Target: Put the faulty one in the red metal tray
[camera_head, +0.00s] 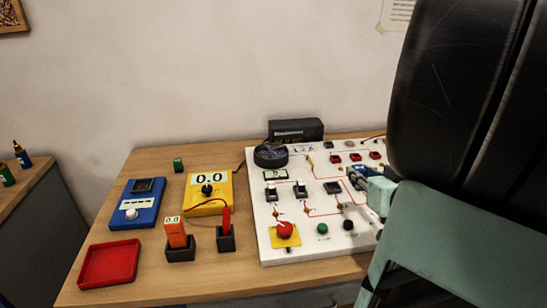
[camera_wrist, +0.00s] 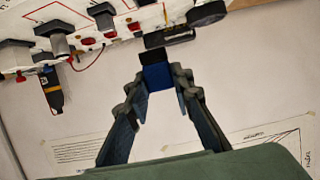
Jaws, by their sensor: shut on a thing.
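The red tray (camera_head: 108,264) lies empty on the wooden table at the front left. My gripper (camera_head: 367,176) is over the right part of the white gauge board (camera_head: 262,222), partly hidden by my arm. In the wrist view my gripper (camera_wrist: 160,88) is shut on a small blue block with a black end (camera_wrist: 156,75). The block's far end is close to the board's parts; I cannot tell whether it touches them. Which part is faulty cannot be told from these views.
A blue meter (camera_head: 145,208), a yellow meter (camera_head: 221,207) reading 0.0, an orange tester (camera_head: 177,234) and a red probe (camera_head: 226,222) in dark holders stand between tray and board. A black box (camera_head: 296,130) is behind the board. Bare table lies along the front.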

